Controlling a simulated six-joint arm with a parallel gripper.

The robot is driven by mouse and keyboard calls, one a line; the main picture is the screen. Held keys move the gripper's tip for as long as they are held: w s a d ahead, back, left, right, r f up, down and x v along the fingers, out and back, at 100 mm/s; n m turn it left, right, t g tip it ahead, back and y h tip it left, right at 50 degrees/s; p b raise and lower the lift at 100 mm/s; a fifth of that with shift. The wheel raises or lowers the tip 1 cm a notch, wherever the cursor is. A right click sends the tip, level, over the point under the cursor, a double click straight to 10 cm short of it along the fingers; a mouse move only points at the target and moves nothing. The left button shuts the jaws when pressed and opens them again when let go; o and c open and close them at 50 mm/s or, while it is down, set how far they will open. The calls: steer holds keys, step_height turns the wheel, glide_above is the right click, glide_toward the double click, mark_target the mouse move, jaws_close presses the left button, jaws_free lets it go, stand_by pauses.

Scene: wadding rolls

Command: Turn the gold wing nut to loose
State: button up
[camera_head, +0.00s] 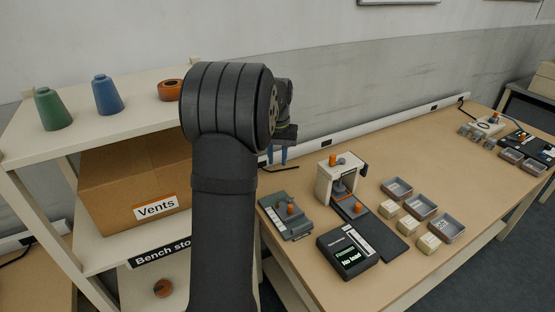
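I cannot make out a gold wing nut for certain at this size. An orange-gold piece (334,160) sits on top of a small cream press-like stand (325,184) on the bench. Another orange knob (291,208) stands on a grey-green fixture (273,204) to the left of the stand.
A black meter (366,262) reading "No load" lies at the bench front. Grey trays (397,188) and several pale blocks (429,243) lie to its right. A shelf (70,158) at left holds spools and a "Vents" box (112,205). The bench's right middle is clear.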

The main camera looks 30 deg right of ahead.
step_height(320, 180, up, 5)
glide_above(277, 205)
steer(key=f, duration=2.2)
steer(key=shift+w+d+f, duration=0.2)
steer(key=shift+w+f, duration=0.05)
jaws_close()
